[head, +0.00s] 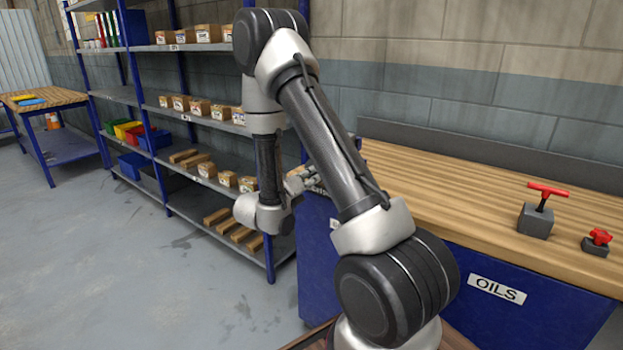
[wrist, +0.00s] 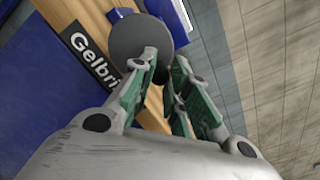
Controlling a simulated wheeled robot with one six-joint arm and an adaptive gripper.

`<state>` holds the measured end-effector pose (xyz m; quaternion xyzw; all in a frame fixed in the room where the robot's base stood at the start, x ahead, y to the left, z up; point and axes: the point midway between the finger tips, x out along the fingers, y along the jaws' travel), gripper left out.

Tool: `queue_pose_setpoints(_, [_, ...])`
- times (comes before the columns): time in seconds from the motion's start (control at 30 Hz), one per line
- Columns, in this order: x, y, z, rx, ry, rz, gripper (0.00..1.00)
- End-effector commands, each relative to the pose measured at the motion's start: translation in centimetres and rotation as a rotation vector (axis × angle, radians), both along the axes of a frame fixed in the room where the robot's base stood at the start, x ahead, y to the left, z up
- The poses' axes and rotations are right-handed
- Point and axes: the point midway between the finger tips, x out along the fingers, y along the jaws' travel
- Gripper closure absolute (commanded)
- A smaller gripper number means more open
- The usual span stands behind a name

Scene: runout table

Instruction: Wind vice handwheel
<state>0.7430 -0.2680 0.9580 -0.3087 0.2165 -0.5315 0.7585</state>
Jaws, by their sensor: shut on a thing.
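In the wrist view a round grey disc (wrist: 132,36), which looks like the vice handwheel, lies just past my fingertips, in front of the wooden bench edge. My gripper (wrist: 163,66) has its green-padded fingers closed in at the disc's lower right rim. A small dark part shows between the fingertips; I take it for the wheel's handle, but the fingers hide most of it. A blue block beside the disc (wrist: 168,12) may be the vice body. In the head view my gripper (head: 305,180) is mostly hidden by my arm, and the wheel cannot be made out.
A red T-handle on a grey block (head: 537,220) and a red knob on a smaller block (head: 597,244) stand on the wooden bench (head: 450,205). Shelving (head: 195,140) with boxes stands at the left. The grey floor (head: 130,260) at the left is clear.

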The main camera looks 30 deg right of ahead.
Motion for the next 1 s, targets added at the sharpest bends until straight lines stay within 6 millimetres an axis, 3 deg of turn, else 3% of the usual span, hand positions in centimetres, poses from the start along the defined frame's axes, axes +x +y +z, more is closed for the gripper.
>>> queue_pose_setpoints(0.3, [0.4, 0.2, 0.7, -0.09, 0.246, 0.001, 1.0])
queue_pose_setpoints(0.67, [0.6, 0.2, 0.8, -0.111, 0.302, 0.001, 1.0])
queue_pose_setpoints(0.9, [1.1, 0.4, 1.3, -0.196, 0.54, 0.0, 1.0])
queue_pose_setpoints(1.0, [1.2, 0.4, 1.3, -0.205, 0.565, 0.0, 1.0])
